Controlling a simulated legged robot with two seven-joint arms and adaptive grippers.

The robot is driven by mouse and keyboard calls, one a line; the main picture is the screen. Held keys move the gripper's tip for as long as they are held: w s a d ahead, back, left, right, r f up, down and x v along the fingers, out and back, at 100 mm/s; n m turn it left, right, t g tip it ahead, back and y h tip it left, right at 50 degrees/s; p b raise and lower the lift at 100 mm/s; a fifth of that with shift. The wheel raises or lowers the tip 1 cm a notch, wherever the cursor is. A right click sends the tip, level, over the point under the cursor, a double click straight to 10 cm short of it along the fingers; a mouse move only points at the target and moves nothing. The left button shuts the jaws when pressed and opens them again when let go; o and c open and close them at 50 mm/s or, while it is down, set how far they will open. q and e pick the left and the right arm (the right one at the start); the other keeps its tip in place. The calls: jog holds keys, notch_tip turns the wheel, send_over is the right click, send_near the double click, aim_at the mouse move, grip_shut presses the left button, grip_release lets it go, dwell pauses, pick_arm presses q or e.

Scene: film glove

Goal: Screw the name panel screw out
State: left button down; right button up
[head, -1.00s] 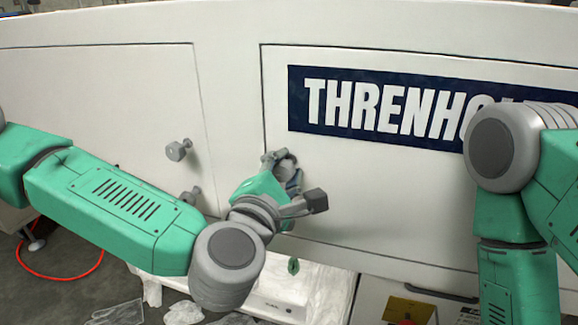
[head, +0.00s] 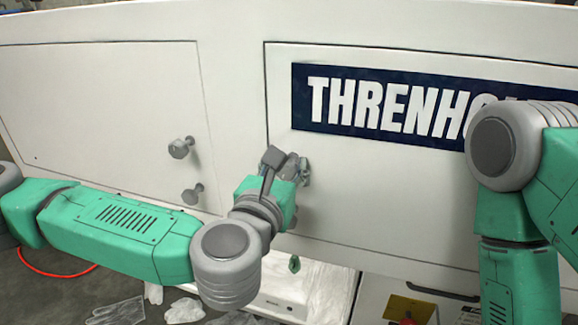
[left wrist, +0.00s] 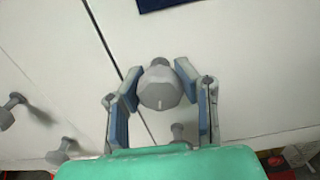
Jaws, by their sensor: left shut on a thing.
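The name panel (head: 400,190) is a large white door with a dark blue THRENHO... sign (head: 385,105); my right arm covers the rest of the word. My left gripper (head: 299,167) is at the panel's left edge, below the sign. In the left wrist view the gripper (left wrist: 160,84) has its blue pads on both sides of a grey screw head (left wrist: 160,90), shut on it. In the head view the gripper hides most of this screw. A second grey screw (left wrist: 178,132) shows below it in the wrist view. My right gripper is out of view.
The panel to the left (head: 100,120) carries two grey screws, an upper one (head: 180,148) and a lower one (head: 192,194). Crumpled clear gloves (head: 185,311) lie on the floor below.

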pick_arm(q)
jog(key=n, duration=0.2)
jog(key=f+n, duration=0.1)
jog(key=n, duration=0.2)
jog(key=shift+n+b, duration=0.3)
jog(key=shift+b, duration=0.1)
jog(key=n+b, duration=0.1)
jog(key=n, duration=0.4)
jog(key=shift+d, duration=0.1)
jog(key=n+b, duration=0.2)
jog(key=n, duration=0.3)
jog(key=shift+n, duration=0.4)
jog(key=shift+r+n+b, duration=0.1)
jog(key=shift+n+b, duration=0.8)
jog(key=shift+n, duration=1.2)
jog(key=c, duration=1.3)
grip_release()
jog(key=shift+o, duration=1)
jog(key=shift+w+r, duration=0.1)
jog(key=shift+r, duration=0.1)
